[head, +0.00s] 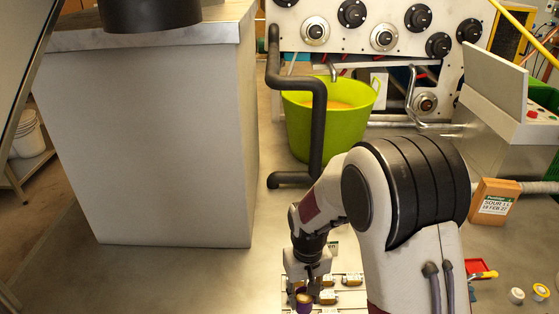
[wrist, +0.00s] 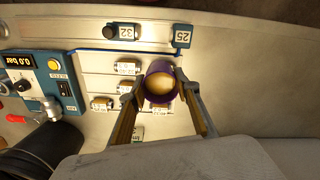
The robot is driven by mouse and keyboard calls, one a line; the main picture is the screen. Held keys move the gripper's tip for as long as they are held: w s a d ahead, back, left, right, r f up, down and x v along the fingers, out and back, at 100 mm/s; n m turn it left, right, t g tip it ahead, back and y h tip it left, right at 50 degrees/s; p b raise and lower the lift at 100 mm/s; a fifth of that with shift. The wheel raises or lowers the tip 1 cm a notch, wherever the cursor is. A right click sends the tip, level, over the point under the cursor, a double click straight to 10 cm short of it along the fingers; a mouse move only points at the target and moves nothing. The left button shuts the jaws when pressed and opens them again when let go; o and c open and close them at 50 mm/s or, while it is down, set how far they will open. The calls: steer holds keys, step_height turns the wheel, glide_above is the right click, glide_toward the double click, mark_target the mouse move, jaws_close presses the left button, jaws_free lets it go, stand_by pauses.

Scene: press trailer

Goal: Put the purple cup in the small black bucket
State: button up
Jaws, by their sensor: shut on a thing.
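The purple cup (wrist: 161,96) is between the two fingers of my gripper (wrist: 160,80) in the wrist view, with its pale inside facing the camera. In the head view the purple cup (head: 303,303) is low in the picture under my gripper (head: 308,287), partly hidden by the fingers. My gripper is shut on the cup. A black round vessel (head: 150,14) stands on top of the grey block at the upper left of the head view, cut off by the frame edge. Only its lower part shows, so I cannot tell whether it is the small black bucket.
The tall grey block (head: 165,140) fills the left of the head view. A green tub (head: 335,130) and a bent dark pipe (head: 318,140) stand behind my arm. Several small labelled items (wrist: 126,68) lie on a pale panel beside the cup. A blue control box (wrist: 40,82) is at left.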

steer(key=s+d+r+m, duration=0.2)
steer(key=d+r+m, duration=0.1)
steer(key=d, duration=0.8)
steer(key=shift+a, duration=0.15)
stand_by(0.3)
steer(key=a+f+n, duration=0.1)
steer(key=a, duration=0.3)
steer(key=w+a+f+n, duration=0.1)
steer(key=a+n, duration=0.1)
steer(key=a, duration=0.2)
steer(key=a+n, duration=0.1)
steer(key=a, duration=0.3)
steer(key=shift+w+a+f, duration=0.15)
steer(key=shift+w+f, duration=0.15)
steer(key=shift+f, duration=0.1)
steer(key=w+a+n, duration=0.3)
steer(key=a+n, duration=0.5)
steer(key=n, duration=0.1)
steer(key=shift+a, duration=0.25)
